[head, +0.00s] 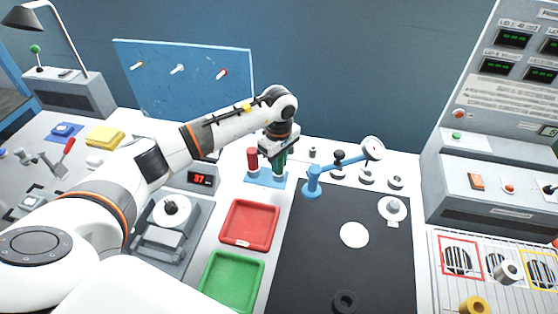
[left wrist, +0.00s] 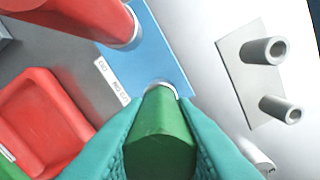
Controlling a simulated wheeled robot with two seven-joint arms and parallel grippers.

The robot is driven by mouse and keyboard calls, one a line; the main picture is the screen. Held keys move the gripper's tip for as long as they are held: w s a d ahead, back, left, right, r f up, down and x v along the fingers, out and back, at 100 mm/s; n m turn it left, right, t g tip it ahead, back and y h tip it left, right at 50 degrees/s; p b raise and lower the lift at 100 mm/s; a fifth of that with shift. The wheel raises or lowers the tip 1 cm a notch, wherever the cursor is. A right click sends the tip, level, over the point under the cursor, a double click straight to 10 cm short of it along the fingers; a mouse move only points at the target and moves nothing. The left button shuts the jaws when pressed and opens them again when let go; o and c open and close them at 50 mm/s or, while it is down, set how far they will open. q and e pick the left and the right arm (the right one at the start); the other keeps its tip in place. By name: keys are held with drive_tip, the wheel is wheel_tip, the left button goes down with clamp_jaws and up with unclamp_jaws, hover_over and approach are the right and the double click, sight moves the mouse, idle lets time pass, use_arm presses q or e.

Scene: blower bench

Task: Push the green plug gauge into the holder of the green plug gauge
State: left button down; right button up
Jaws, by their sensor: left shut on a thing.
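The green plug gauge (head: 280,164) is held upright in my left gripper (head: 276,155) over the blue holder base (head: 266,182) in the head view. In the left wrist view the gauge's green handle (left wrist: 160,135) sits between the teal fingers, which are shut on it. Its lower end meets a pale ring (left wrist: 161,87) on the blue holder (left wrist: 155,45); how deep it sits is hidden. A red plug gauge (head: 252,161) stands in the same base just left of it and also shows in the left wrist view (left wrist: 75,25). My right gripper is not in view.
A red tray (head: 249,224) and a green tray (head: 232,282) lie in front of the holder. A blue dial-gauge stand (head: 313,184) stands close on the right. A grey block with two tubes (left wrist: 262,75) is beside the holder. The black mat (head: 330,270) has free room.

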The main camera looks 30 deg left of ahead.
use_arm(q)
drive_tip(key=c, duration=1.1)
unclamp_jaws()
wheel_tip(320, 180, up, 12)
drive_tip(key=shift+r+b, duration=0.1)
drive_tip(key=shift+b, duration=0.75)
